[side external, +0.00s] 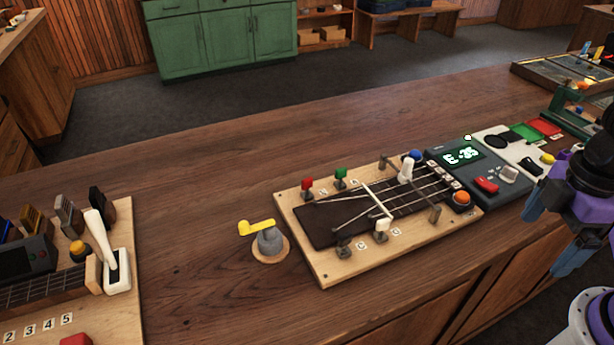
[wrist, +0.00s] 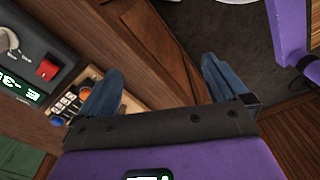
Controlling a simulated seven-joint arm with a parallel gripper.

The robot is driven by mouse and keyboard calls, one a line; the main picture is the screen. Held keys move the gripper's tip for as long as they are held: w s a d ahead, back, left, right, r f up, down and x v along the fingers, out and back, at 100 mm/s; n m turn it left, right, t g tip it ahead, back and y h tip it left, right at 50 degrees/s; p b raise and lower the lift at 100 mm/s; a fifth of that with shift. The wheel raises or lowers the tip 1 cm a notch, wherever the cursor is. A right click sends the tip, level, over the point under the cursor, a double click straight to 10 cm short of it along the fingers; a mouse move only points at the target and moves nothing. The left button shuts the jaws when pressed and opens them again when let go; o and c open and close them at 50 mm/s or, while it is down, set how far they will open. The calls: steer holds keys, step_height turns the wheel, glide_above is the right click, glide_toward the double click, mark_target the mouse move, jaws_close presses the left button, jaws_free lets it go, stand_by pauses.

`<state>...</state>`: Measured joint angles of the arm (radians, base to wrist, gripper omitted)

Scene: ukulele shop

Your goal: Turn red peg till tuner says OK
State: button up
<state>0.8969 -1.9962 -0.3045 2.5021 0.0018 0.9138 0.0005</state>
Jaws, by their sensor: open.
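The red peg (side external: 307,184) stands at the far left corner of the pale wooden board (side external: 288,205) with strings over a dark fretboard. A green peg (side external: 340,174) is beside it; a white peg (side external: 382,226) and a dark one are on the near side. The tuner (side external: 478,170) joins the board's right end, and its screen (side external: 462,156) appears to read E -35. The tuner also shows in the wrist view (wrist: 30,62). My gripper (side external: 552,234) is open and empty at the right, well away from the red peg. Its blue fingers are apart in the wrist view (wrist: 160,75).
A yellow-handled crank (side external: 258,228) stands left of the board. Another board with a white lever (side external: 98,232) is at the far left. A pale panel with a green and a red pad (side external: 545,128) lies beyond the tuner. The bench behind the board is clear.

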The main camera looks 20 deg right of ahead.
steer(key=c, duration=0.4)
steer(key=shift+w+a+r, duration=0.15)
steer(key=shift+w+a, duration=0.15)
steer(key=c, duration=0.5)
step_height(320, 180, up, 12)
steer(key=m, duration=1)
glide_above(307, 179)
step_height(307, 179, down, 17)
steer(key=shift+r, duration=0.15)
jaws_close()
